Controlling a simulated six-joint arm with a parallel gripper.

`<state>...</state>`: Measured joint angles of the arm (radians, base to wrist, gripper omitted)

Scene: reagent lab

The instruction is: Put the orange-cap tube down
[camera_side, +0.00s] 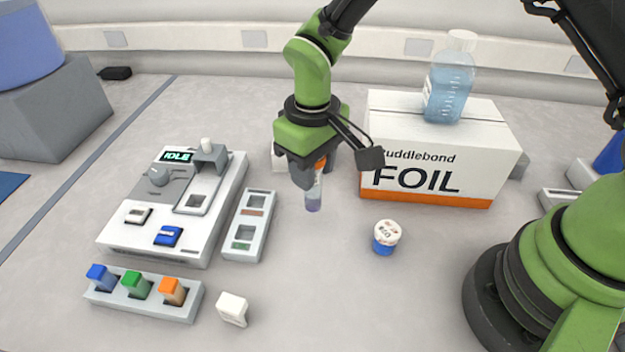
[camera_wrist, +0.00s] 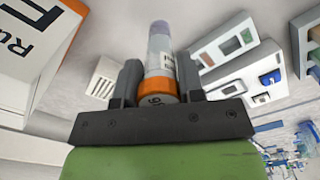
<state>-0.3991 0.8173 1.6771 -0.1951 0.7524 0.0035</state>
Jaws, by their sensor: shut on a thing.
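My gripper (camera_side: 309,172) is shut on the orange-cap tube (camera_side: 313,198). The tube hangs upright below the jaws, with purple liquid in its lower end, and appears to be above the bench. In the wrist view, the tube (camera_wrist: 160,62) sits between the two fingers of my gripper (camera_wrist: 160,85), its orange cap nearest the camera. In the side view the fingers partly cover the cap.
A two-slot holder (camera_side: 246,228) lies left of the tube, beside a white device (camera_side: 170,225) reading IDLE. A rack (camera_side: 145,305) holds blue, green and orange blocks. A FOIL box (camera_side: 440,150) with a bottle (camera_side: 449,85), and a small jar (camera_side: 386,237), stand right.

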